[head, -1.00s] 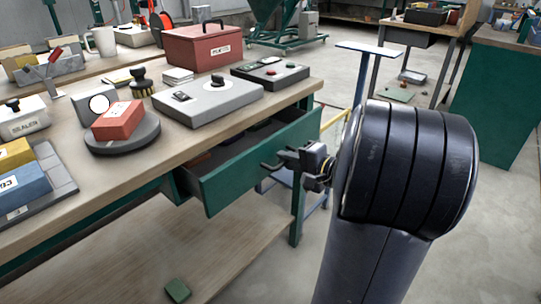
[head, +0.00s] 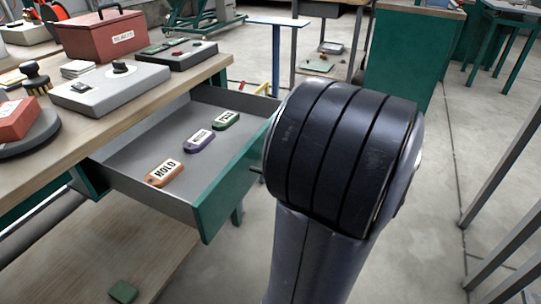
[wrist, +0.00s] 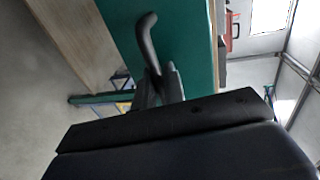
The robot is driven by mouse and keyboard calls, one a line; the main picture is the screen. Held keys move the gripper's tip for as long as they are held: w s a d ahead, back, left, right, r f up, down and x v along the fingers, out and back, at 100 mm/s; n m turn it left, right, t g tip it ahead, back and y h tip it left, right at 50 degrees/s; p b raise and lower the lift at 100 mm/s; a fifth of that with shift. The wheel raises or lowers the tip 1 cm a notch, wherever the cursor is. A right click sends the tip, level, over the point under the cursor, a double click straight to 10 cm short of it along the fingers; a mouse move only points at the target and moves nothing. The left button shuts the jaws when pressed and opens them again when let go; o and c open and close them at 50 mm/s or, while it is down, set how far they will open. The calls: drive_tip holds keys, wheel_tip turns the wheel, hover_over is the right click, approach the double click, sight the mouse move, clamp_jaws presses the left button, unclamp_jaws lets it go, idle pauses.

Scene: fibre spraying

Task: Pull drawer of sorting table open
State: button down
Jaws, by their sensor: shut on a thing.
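The green drawer (head: 222,202) of the sorting table (head: 150,107) stands well out from under the tabletop. Its grey inside shows an orange tag reading HOLD (head: 164,173), a purple tag (head: 199,141) and a green tag (head: 226,120). In the wrist view the green drawer front (wrist: 190,50) carries a dark bar handle (wrist: 148,40). My gripper (wrist: 160,82) is shut on this handle. In the head view my arm hides the gripper and most of the handle.
On the tabletop are a red box (head: 103,36), a grey box with a knob (head: 110,86), a dark control box (head: 178,54) and a brush (head: 36,78). A green block (head: 123,291) lies below the drawer. Open floor lies to the right, with table legs at the far right.

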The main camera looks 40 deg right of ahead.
drive_tip(key=shift+s, duration=0.15)
drive_tip(key=c, duration=1.6)
unclamp_jaws()
drive_tip(key=shift+d, duration=0.1)
drive_tip(key=shift+s, duration=0.1)
drive_tip(key=p+v, duration=0.2)
drive_tip(key=v, duration=0.8)
drive_tip(key=shift+s+d, duration=0.1)
drive_tip(key=shift+s, duration=0.2)
drive_tip(key=shift+w, duration=0.15)
drive_tip(key=b+x, duration=0.2)
drive_tip(key=x, duration=0.9)
drive_tip(key=shift+r, duration=0.1)
